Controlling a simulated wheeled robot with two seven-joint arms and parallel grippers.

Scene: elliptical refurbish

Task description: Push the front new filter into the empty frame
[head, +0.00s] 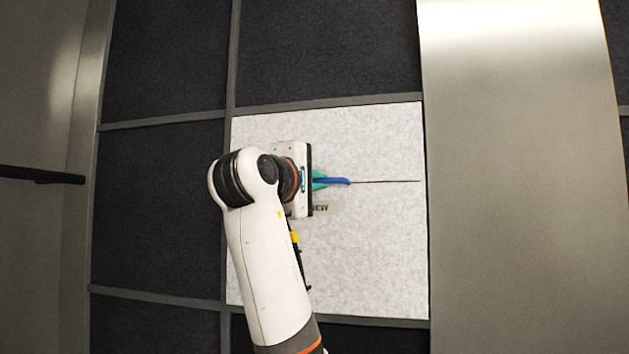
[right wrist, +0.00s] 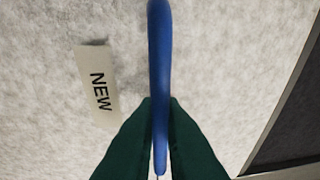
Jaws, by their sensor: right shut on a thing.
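The new filter (head: 375,260) is a pale grey speckled square panel in the middle of the head view. Its NEW label (head: 321,209) also shows in the right wrist view (right wrist: 98,84). The panel covers one opening of the grey grid frame (head: 330,103); I cannot tell how deep it sits. My right gripper (head: 319,181) is over the panel, its green fingers shut on a slim blue handle (head: 340,181), which also shows between the fingers in the right wrist view (right wrist: 160,75). A thin dark line runs right from the handle. My left gripper is not in view.
Dark filter panels (head: 160,190) fill the grid left of the new filter, with another above it (head: 330,50). A wide grey metal panel (head: 520,200) stands along the right side. A dark bar (head: 40,175) crosses the grey surface at far left.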

